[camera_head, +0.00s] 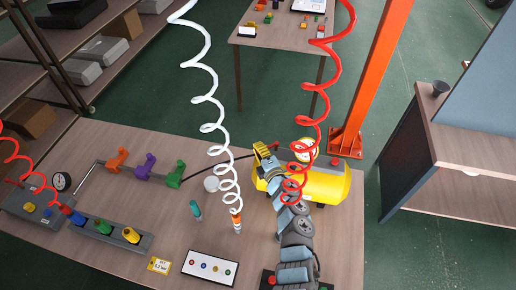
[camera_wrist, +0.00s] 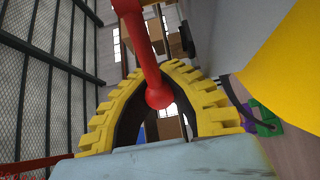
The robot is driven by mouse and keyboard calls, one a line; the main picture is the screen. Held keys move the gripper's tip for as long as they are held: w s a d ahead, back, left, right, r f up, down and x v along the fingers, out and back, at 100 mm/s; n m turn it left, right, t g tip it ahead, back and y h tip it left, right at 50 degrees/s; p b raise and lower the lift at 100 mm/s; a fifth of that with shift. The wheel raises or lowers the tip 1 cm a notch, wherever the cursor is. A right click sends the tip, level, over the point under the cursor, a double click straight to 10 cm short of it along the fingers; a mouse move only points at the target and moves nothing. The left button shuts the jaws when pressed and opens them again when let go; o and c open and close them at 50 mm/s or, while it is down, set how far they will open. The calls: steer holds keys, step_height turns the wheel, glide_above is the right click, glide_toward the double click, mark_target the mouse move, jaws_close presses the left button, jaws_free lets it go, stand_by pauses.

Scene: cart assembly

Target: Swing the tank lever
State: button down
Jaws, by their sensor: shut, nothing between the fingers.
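The yellow tank (camera_head: 325,187) lies on the table near its right edge, partly hidden by my arm and the red coiled hose. In the wrist view the tank's yellow surface (camera_wrist: 290,55) fills the upper right. A red lever (camera_wrist: 146,50) with a round ball end comes down from the top of the wrist view, in front of my gripper's (camera_wrist: 155,66) yellow fingers. The fingers are shut with nothing held between them. I cannot tell whether they touch the lever. In the head view my gripper (camera_head: 264,151) is at the tank's left end; the lever is hard to make out there.
Orange (camera_head: 117,159), purple (camera_head: 145,166) and green (camera_head: 175,175) valves sit on a pipe to the left. A white coiled hose (camera_head: 207,100) and a red coiled hose (camera_head: 318,90) hang over the table. An orange post (camera_head: 372,80) stands behind the tank.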

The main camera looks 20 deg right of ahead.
steer(key=shift+w+f+b, duration=0.1)
steer(key=shift+w+b, duration=0.2)
steer(key=shift+w, duration=0.15)
steer(key=shift+w+f+b, duration=0.1)
steer(key=shift+f+b, duration=0.2)
steer(key=shift+f, duration=0.05)
steer(key=c, duration=1.3)
jaws_free()
steer(key=shift+f, duration=0.1)
steer(key=shift+c, duration=0.2)
steer(key=shift+a, duration=0.1)
